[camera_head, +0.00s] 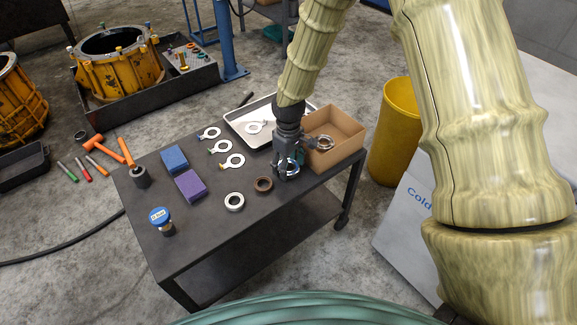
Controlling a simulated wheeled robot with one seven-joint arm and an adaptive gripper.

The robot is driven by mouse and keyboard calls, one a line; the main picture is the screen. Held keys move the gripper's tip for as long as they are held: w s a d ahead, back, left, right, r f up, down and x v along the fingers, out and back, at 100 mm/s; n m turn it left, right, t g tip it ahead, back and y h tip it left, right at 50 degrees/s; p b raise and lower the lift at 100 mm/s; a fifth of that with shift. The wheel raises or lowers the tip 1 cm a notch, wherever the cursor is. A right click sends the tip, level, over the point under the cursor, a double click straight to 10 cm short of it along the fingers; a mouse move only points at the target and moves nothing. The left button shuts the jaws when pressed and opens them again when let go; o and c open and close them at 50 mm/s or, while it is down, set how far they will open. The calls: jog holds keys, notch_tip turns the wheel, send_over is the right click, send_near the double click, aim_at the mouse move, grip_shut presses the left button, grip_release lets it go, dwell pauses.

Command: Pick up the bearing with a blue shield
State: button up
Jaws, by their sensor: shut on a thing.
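My gripper (287,172) points down at the right end of the dark table and is shut on a ring-shaped bearing (292,166). The bearing shows a silvery rim with some blue on it. The fingers hide part of it, and I cannot tell whether it still touches the tabletop. A plain silver bearing (235,201) and a brown ring (264,184) lie flat to the left of my gripper.
A cardboard box (347,152) with a metal ring in it stands close right of my gripper. A pale tray (243,138) lies behind. Blue and purple blocks (190,184), ring-ended parts and a blue-capped jar (162,222) stand left. A yellow bin (393,140) is right.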

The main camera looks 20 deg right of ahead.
notch_tip(320, 180, up, 3)
jog(key=s+a, duration=0.3)
jog(key=s, duration=0.4)
jog(key=s+a+r+p, duration=0.1)
jog(key=s+a, duration=0.3)
jog(key=s, duration=0.3)
jog(key=shift+s, duration=0.2)
jog(key=shift+a+r, duration=0.1)
jog(key=shift+r+p, duration=0.1)
jog(key=shift+p, duration=0.45)
